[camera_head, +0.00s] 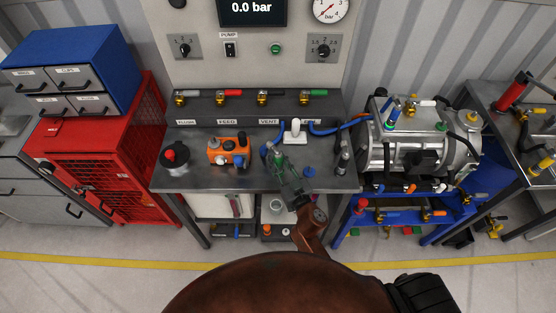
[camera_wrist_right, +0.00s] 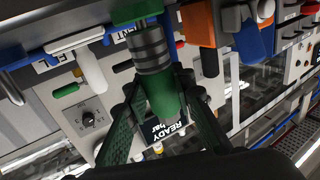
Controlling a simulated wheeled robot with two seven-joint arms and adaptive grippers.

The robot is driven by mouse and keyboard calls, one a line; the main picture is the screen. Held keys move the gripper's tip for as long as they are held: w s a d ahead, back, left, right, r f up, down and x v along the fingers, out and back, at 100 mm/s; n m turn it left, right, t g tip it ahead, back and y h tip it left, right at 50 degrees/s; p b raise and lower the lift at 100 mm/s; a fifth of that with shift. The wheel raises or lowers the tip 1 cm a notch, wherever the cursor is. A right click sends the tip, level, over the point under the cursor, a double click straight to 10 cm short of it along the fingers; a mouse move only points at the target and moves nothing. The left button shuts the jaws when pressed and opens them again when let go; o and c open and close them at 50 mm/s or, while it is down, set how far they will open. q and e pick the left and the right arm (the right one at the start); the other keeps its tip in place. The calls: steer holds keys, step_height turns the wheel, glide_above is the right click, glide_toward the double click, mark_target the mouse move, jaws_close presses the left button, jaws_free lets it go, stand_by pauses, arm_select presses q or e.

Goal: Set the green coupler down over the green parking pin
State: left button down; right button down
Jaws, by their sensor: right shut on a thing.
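The green coupler (camera_wrist_right: 162,98) has a green sleeve and a ridged grey metal end. In the wrist view my right gripper (camera_wrist_right: 165,108) has its fingers closed around the green sleeve, with the metal end pointing away from the wrist. A green piece (camera_wrist_right: 136,11) shows at the metal end, probably the base of the green parking pin; the pin itself is hidden, and I cannot tell whether they touch. In the head view the right gripper (camera_head: 283,172) holds the coupler (camera_head: 276,157) over the bench's front middle. My left gripper is not in view.
A blue hose (camera_head: 335,128) runs right to a metal unit (camera_head: 420,150).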

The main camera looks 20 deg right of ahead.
steer(key=shift+f, duration=0.3)
stand_by(0.7)
steer(key=c, duration=1.5)
jaws_free()
steer(key=shift+c, duration=0.2)
steer(key=shift+f, duration=0.1)
steer(key=shift+s, duration=0.15)
